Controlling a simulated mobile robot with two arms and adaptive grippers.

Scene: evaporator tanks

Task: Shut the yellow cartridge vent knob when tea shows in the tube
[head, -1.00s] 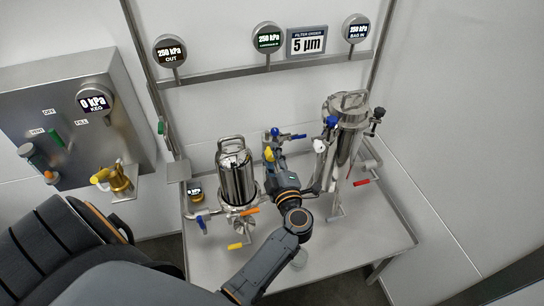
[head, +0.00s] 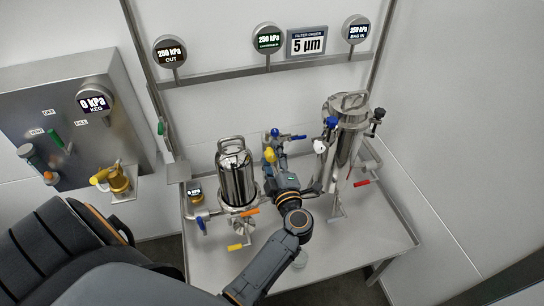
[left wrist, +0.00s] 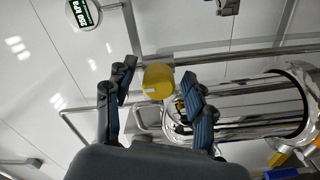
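The yellow vent knob (head: 272,153) shows in the head view right beside the steel cartridge housing (head: 237,182), at the tip of my left gripper (head: 271,163). In the left wrist view the knob (left wrist: 158,80) has a pale mark on its face and lies between the two fingertips of my left gripper (left wrist: 158,93). The fingers are apart, with a gap seen on either side of the knob. The polished housing (left wrist: 240,105) is behind the right finger. I cannot make out the tube or any tea in it. My right gripper is not in view.
A second steel housing (head: 346,140) stands to the right with a red-handled valve (head: 362,183). Orange (head: 249,212) and yellow (head: 238,246) handles sit low by the cartridge housing.

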